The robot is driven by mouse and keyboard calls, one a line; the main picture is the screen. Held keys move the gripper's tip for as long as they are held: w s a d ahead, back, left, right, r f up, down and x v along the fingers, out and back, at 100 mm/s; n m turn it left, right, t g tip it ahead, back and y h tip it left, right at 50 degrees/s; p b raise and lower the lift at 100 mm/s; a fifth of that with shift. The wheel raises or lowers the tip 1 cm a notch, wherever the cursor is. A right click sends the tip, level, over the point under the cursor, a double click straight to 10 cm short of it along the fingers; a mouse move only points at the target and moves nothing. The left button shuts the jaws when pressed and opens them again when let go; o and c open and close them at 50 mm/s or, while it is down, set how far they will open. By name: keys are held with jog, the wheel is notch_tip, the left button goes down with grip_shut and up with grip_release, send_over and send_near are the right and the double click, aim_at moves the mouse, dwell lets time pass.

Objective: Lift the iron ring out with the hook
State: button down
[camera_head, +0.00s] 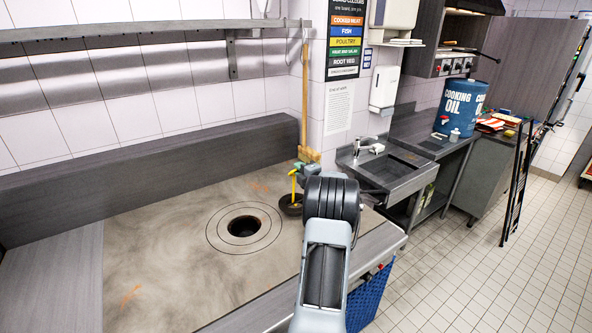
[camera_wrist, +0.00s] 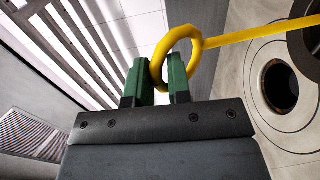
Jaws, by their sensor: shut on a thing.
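The yellow hook (camera_head: 294,185) has a round loop handle (camera_wrist: 157,68) at its end and a straight shaft (camera_wrist: 245,37) running right in the wrist view. My gripper (camera_wrist: 160,82) has green fingers shut on the loop. A dark, round iron piece (camera_head: 290,206) is at the shaft's far end, to the right of the cooktop's open hole (camera_head: 243,227). My arm hides part of that area in the head view.
The flat cooktop plate (camera_head: 165,270) is clear around the hole. A raised grey back ledge (camera_head: 150,170) runs along the wall. A broom (camera_head: 304,110) stands at the back corner, a sink (camera_head: 385,169) to the right. A blue crate (camera_head: 366,300) is below the front edge.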

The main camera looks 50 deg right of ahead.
jog(key=shift+s+d+r+p, duration=0.15)
jog(key=shift+s+d+p, duration=0.3)
jog(key=shift+d, duration=0.4)
jog(key=shift+s+d+r+p, duration=0.1)
jog(key=shift+s+d+p, duration=0.1)
jog(key=shift+s+d, duration=0.5)
jog(key=shift+w+d, duration=0.1)
jog(key=shift+d, duration=0.15)
jog(key=shift+s+d+p, duration=0.3)
jog(key=shift+s+d, duration=0.1)
jog(key=shift+d, duration=0.3)
jog(key=shift+s+d+p, duration=0.25)
jog(key=shift+s+d, duration=0.2)
jog(key=shift+d, duration=0.3)
jog(key=shift+s+d+p, duration=0.3)
jog(key=shift+s+d, duration=0.1)
jog(key=shift+d, duration=0.3)
jog(key=shift+f, duration=0.2)
jog(key=shift+f+b, duration=0.85)
jog(key=shift+f, duration=0.3)
jog(key=shift+f+b, duration=0.3)
jog(key=shift+f, duration=0.35)
jog(key=shift+a+f, duration=0.1)
jog(key=shift+f, duration=0.2)
jog(key=shift+s+f+b, duration=0.1)
jog(key=shift+f+b, duration=0.15)
jog(key=shift+b, duration=0.05)
jog(key=shift+s, duration=0.15)
